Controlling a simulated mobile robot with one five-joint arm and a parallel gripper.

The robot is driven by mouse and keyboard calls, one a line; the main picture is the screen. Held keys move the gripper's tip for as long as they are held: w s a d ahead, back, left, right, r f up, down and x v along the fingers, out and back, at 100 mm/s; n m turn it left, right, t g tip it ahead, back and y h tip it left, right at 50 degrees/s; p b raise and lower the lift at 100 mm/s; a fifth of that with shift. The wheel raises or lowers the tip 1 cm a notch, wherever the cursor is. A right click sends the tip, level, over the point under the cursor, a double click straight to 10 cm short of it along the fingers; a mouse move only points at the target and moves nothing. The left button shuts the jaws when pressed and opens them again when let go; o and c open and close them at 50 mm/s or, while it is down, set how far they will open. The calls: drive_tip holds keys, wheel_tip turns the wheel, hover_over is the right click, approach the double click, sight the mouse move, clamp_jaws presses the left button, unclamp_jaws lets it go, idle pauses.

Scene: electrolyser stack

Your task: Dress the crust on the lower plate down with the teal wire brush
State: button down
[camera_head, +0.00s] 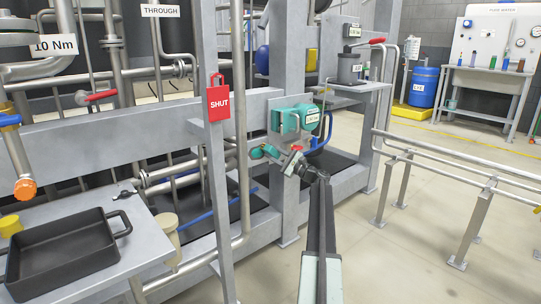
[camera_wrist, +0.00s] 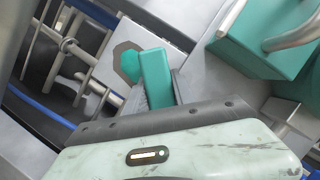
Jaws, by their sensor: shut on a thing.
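My gripper (camera_head: 292,160) is at the middle of the head view, in front of the grey upright of the stack frame. It is shut on a teal piece, which I take for the wire brush (camera_head: 264,152); it points left from the jaws. In the wrist view the brush (camera_wrist: 155,75) shows as a teal block between the dark fingers of my gripper (camera_wrist: 158,93). Beyond it is a pale plate (camera_wrist: 152,40) with a dark angular patch around a teal round. I cannot tell whether this patch is the crust, or whether the brush touches it. No bristles show clearly.
A teal box with a metal handle (camera_head: 292,118) is mounted on the upright just above my gripper; it looms at right in the wrist view (camera_wrist: 260,45). A red SHUT tag (camera_head: 218,102) hangs left. A black tray (camera_head: 62,255) sits on the left bench. Rails (camera_head: 440,165) stand right.

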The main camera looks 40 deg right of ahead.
drive_tip(key=shift+s+a+f, duration=0.1)
drive_tip(key=shift+s+a, duration=0.05)
drive_tip(key=shift+s, duration=1.3)
drive_tip(key=shift+s+a, duration=0.1)
drive_tip(key=shift+s, duration=1.35)
drive_tip(key=s, duration=0.3)
drive_tip(key=shift+a, duration=0.1)
drive_tip(key=shift+w+d, duration=0.15)
drive_tip(key=shift+w, duration=1.55)
drive_tip(key=shift+w+d, duration=0.15)
drive_tip(key=shift+w, duration=1.55)
drive_tip(key=shift+w+d, duration=0.1)
drive_tip(key=shift+w, duration=0.95)
